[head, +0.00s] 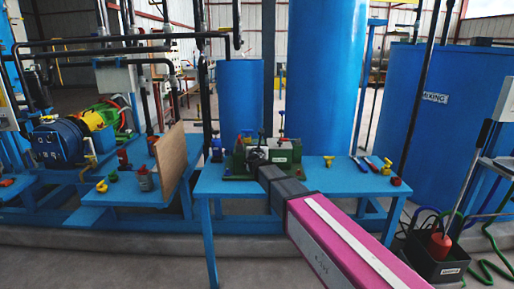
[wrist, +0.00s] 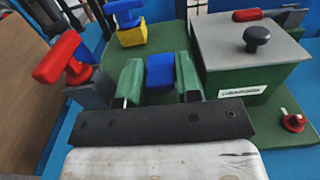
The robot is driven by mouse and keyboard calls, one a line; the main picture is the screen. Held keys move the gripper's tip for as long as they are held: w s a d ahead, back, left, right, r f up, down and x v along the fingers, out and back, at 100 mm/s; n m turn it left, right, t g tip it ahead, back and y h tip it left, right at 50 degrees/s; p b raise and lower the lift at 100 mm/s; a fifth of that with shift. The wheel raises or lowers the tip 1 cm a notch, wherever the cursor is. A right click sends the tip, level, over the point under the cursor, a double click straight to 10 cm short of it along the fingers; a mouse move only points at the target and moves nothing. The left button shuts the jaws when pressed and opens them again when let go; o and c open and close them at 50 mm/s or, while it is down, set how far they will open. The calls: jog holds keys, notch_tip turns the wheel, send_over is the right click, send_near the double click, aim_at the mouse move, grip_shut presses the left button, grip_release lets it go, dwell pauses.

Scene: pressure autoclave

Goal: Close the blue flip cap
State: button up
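In the wrist view, a small blue block-like piece (wrist: 160,70), which looks like the flip cap, sits in the middle, on the green fixture. My gripper (wrist: 160,82) shows as a dark bar with two green-looking fingers standing apart on either side of the blue piece. Whether they touch it I cannot tell, and its lower part is hidden. A second, dark blue handle sits on a yellow block (wrist: 131,35) farther back. In the head view, my gripper (head: 258,157) is at the green unit on the blue table; the cap is too small to make out there.
A green box (wrist: 250,75) with a grey lid and black knob stands close on the right. A red lever (wrist: 60,58) stands on the left, and a red knob (wrist: 294,122) at lower right. A brown board (head: 170,160) stands left of the blue table (head: 325,182); small coloured parts lie on its right side.

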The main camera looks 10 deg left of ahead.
jog(key=shift+f+t, duration=0.35)
jog(key=shift+t, duration=0.45)
jog(key=o, duration=0.8)
jog(key=shift+o, duration=0.2)
jog(key=shift+s, duration=0.1)
jog(key=v, duration=1)
jog(key=shift+s+d, duration=0.2)
jog(key=shift+s, duration=0.15)
